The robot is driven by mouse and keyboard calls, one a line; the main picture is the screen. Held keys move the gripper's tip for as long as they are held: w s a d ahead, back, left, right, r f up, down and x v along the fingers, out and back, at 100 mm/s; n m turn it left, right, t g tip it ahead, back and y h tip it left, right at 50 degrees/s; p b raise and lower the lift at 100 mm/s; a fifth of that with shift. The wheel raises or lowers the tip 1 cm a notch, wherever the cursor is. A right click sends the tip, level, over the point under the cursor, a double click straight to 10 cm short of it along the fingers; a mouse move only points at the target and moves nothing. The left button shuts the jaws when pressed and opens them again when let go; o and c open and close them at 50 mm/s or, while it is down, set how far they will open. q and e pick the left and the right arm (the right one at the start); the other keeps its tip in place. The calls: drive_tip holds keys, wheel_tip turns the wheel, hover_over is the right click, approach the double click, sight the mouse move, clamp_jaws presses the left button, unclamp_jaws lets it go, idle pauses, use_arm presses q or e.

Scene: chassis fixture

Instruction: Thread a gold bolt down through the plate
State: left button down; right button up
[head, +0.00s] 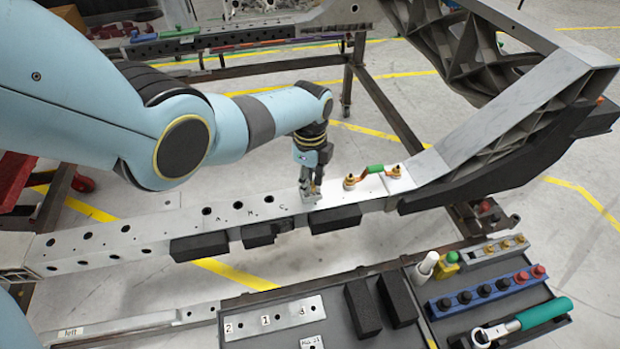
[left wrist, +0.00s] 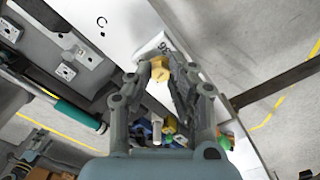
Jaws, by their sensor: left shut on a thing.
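My left gripper (head: 309,192) points down at the pale beam (head: 150,232), just right of the hole lettered C. In the left wrist view the gripper (left wrist: 162,78) is shut on a gold bolt (left wrist: 158,70), whose head shows between the fingertips. A small pale plate (left wrist: 150,48) with partly hidden lettering lies right by the bolt. The fingers hide the bolt's lower end, so I cannot tell whether it is in a hole. Two gold bolts (head: 350,182) (head: 396,170) stand on the beam to the right, beside a green-handled part (head: 375,169).
Black blocks (head: 335,218) sit along the beam's near side. The near tray holds a rack of gold bolts (head: 504,245), a blue rack (head: 485,292), a green-handled wrench (head: 540,314) and a numbered plate (head: 272,318). A large frame arm (head: 500,110) rises at right.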

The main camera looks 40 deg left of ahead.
use_arm(q)
drive_tip(key=m, duration=0.6)
drive_tip(key=shift+s+d+f, duration=0.1)
drive_tip(key=shift+s+f, duration=0.25)
drive_tip(key=shift+f, duration=0.05)
drive_tip(key=m, duration=0.5)
drive_tip(key=c, duration=1.1)
unclamp_jaws()
drive_tip(key=shift+w, duration=0.15)
drive_tip(key=shift+c, duration=0.2)
drive_tip(key=shift+w+r, duration=0.1)
drive_tip(key=shift+r, duration=0.05)
wheel_tip(320, 180, up, 3)
drive_tip(key=p, duration=0.2)
drive_tip(key=shift+w+f+p, duration=0.1)
drive_tip(key=shift+f+p, duration=0.1)
drive_tip(key=shift+p, duration=0.1)
drive_tip(key=shift+f, duration=0.1)
